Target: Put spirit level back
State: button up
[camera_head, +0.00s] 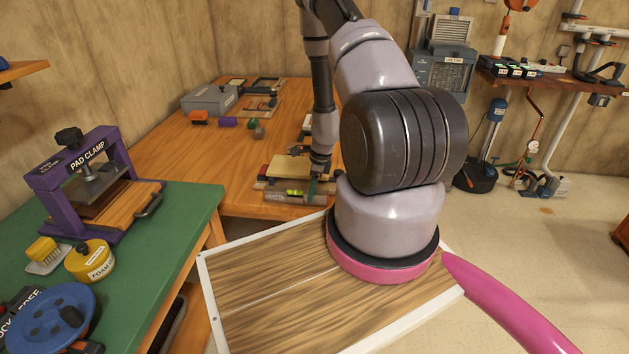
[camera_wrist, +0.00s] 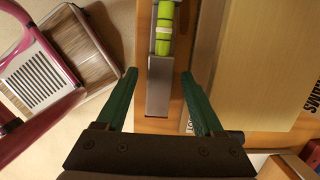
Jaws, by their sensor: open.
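The spirit level (camera_wrist: 158,92) is a narrow grey bar with a bright yellow-green vial. It lies along the front edge of the orange wooden table in the wrist view. It also shows in the head view (camera_head: 280,197), partly behind my gripper (camera_head: 317,187). In the wrist view my gripper (camera_wrist: 160,74) has its two green fingers apart, one on each side of the level's near end. The level's far end runs out of the top of the wrist view.
A pale wooden board (camera_wrist: 265,65) with dark lettering lies right beside the level. The orange table (camera_head: 185,150) holds a grey box (camera_head: 209,100) and small items farther back. A green bench (camera_head: 150,245) with a purple pad clamp (camera_head: 80,180) stands left. Floor is open at right.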

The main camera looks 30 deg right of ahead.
notch_tip(320, 180, up, 12)
jog(key=s+d, duration=0.1)
jog(key=d, duration=0.1)
jog(key=a+r+n+t+y, duration=0.1)
jog(key=a+r+n, duration=0.35)
jog(key=r, duration=0.85)
jog(key=a+r+n+t+y, duration=0.15)
jog(key=a+r+n, duration=0.35)
jog(key=r, duration=0.7)
jog(key=s+a+r+n+t+h, duration=0.1)
jog(key=s+a+r+n, duration=0.2)
jog(key=s+r, duration=0.6)
jog(key=s+a+r+n+t+h, duration=0.1)
jog(key=s+a+r+n+t, duration=0.1)
jog(key=s+r+n, duration=0.6)
notch_tip(320, 180, up, 2)
jog(key=shift+s+a+r, duration=0.15)
jog(key=shift+s+a, duration=0.25)
jog(key=shift+s, duration=0.45)
